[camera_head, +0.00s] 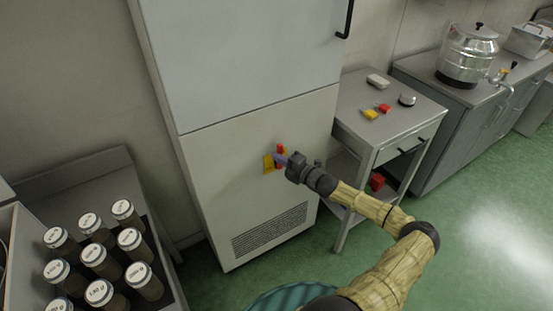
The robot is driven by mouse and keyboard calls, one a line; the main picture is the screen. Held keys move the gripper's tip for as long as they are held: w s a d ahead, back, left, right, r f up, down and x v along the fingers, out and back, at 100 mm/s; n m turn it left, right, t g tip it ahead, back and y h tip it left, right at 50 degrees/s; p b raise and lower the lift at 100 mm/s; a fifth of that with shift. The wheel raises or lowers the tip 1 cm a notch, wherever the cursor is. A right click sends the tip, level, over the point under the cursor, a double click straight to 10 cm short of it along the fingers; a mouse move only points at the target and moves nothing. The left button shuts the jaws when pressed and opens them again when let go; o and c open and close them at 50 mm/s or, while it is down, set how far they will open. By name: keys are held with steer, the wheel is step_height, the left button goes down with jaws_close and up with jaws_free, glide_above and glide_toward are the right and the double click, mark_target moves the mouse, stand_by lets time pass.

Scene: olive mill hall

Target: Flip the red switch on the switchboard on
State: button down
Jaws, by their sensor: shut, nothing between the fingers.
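A red switch (280,149) sits on a yellow plate (267,163) on the lower front of a tall pale cabinet (213,165). My gripper (280,159) is shut and empty, with its tips right at the switch and plate. The fingers cover part of both. I cannot tell whether the tips touch the switch, or which way the switch is set.
A grey side table (350,118) with small red and yellow items stands right of the cabinet. A counter (420,80) with a metal urn (467,55) is behind it. Several lidded jars (100,260) stand at lower left. Green floor (460,235) is clear at right.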

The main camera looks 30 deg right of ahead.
steer(key=shift+d+m, duration=0.2)
steer(key=shift+m, duration=0.2)
steer(key=shift+d, duration=0.1)
steer(key=b+v, duration=0.2)
steer(key=v, duration=1.5)
steer(key=shift+s, duration=0.2)
steer(key=shift+f, duration=0.1)
